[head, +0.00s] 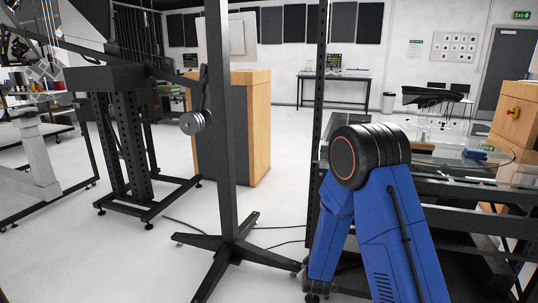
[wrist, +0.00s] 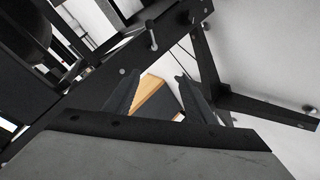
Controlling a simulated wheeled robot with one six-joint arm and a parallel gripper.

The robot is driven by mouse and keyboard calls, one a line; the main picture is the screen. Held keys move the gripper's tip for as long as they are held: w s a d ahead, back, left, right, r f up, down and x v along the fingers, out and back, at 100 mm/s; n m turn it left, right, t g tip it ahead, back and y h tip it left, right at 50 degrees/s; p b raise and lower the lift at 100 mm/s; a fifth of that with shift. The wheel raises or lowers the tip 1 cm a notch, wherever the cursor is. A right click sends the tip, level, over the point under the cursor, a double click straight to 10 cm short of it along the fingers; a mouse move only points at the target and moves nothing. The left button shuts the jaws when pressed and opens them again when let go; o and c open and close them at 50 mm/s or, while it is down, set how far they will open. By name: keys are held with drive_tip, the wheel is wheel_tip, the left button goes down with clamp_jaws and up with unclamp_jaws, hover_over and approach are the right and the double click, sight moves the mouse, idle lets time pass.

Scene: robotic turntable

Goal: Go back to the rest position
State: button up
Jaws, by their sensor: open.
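My gripper (wrist: 161,76) shows in the wrist view, with its two dark fingers apart and nothing seen between them. Beyond the fingers are a wood-and-dark box shape, dark metal bars and pale floor. In the head view my blue arm rises at the lower right and bends at a black joint. The gripper itself does not show in the head view.
A black post (head: 219,120) on a cross-shaped foot stands in the middle, with a wooden cabinet (head: 258,130) behind it. A glass-topped black frame (head: 455,165) stands right of my arm. A black stand (head: 100,79) is at left. Pale floor lies open between them.

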drive_tip(key=s+d+r+m+g+y, duration=0.1)
drive_tip(key=s+d+r+m+g, duration=0.1)
drive_tip(key=s+r, duration=0.7)
drive_tip(key=s+d+r+m+g+y, duration=0.15)
drive_tip(key=s+r, duration=0.45)
drive_tip(key=r, duration=0.7)
drive_tip(key=s+d+r+m+g, duration=0.1)
drive_tip(key=s+d+r, duration=0.1)
drive_tip(key=s, duration=0.8)
drive_tip(key=s+d+r+m+g, duration=0.1)
drive_tip(key=s+d+r+m, duration=0.1)
drive_tip(key=s, duration=0.8)
drive_tip(key=s+d+r+m+g+h, duration=0.1)
drive_tip(key=s+d+r, duration=0.3)
drive_tip(key=s, duration=0.7)
drive_tip(key=shift+r+g, duration=0.2)
drive_tip(key=shift+g, duration=0.15)
